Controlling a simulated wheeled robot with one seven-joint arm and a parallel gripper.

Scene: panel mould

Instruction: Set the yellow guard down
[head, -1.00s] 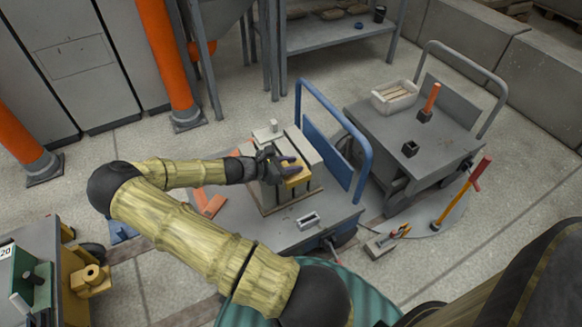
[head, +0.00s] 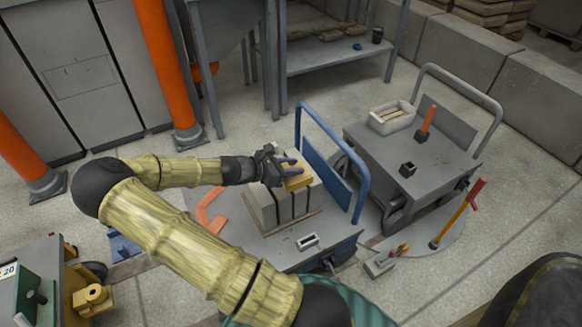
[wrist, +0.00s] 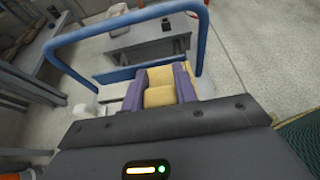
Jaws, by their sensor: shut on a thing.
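My gripper (head: 289,170), with purple fingers, is shut on the yellow guard (head: 298,183). In the wrist view the guard (wrist: 159,97) shows between the two fingers of the gripper (wrist: 160,72). In the head view the guard is over the top of a pale grey block stack (head: 270,210) with dark straps. I cannot tell whether the guard touches the stack. The stack sits on a wooden board on the cart (head: 335,238) with the blue handle. My forearm and gripper hide part of the stack's far side.
A second grey cart (head: 440,160) carries a white bin (head: 392,117) and an orange-handled tool (head: 427,121).

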